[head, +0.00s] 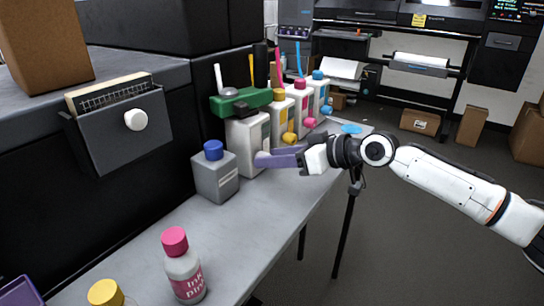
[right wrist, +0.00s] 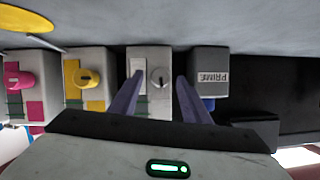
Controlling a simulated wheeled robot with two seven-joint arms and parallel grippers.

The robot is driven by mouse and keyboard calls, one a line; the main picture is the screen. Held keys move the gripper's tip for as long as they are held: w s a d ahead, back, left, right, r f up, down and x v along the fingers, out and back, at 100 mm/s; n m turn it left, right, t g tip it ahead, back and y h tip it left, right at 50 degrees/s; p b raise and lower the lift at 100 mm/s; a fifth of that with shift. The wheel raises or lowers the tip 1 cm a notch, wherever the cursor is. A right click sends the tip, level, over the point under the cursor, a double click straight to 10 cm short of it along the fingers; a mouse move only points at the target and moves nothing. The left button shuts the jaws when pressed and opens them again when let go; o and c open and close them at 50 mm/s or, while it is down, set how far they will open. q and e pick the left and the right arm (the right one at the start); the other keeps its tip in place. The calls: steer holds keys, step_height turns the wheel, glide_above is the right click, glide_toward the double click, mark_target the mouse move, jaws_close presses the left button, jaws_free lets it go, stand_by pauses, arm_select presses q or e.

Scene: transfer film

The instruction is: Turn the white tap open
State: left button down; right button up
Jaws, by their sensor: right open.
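The white tap (head: 262,158) is a pale rounded knob low on the front of a white canister (head: 240,136) in the head view. In the right wrist view the tap (right wrist: 160,77) is a round grey-white knob with a dark line across it. My right gripper (head: 278,157) is open, its purple fingers reaching toward the tap from the right. In the right wrist view the fingers of the gripper (right wrist: 159,88) stand apart, one on each side of the tap. Whether they touch it I cannot tell. My left gripper is not seen.
A grey box with a blue cap (head: 216,172) stands left of the white canister. Canisters with a yellow tap (head: 290,137) and a pink tap (head: 310,123) stand beyond. A pink-capped bottle (head: 183,268) is on the near bench. A purple object (head: 18,291) is cut off at lower left.

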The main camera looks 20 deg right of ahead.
steer(key=shift+w+a+f, duration=0.15)
steer(key=shift+w+a, duration=0.1)
steer(key=shift+w, duration=0.05)
steer(key=c, duration=1)
steer(key=shift+f+m, duration=0.1)
steer(key=shift+m, duration=0.2)
steer(key=shift+c, duration=0.2)
steer(key=shift+d, duration=0.1)
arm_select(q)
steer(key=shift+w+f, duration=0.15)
arm_select(e)
steer(key=o, duration=1)
steer(key=shift+o, duration=0.2)
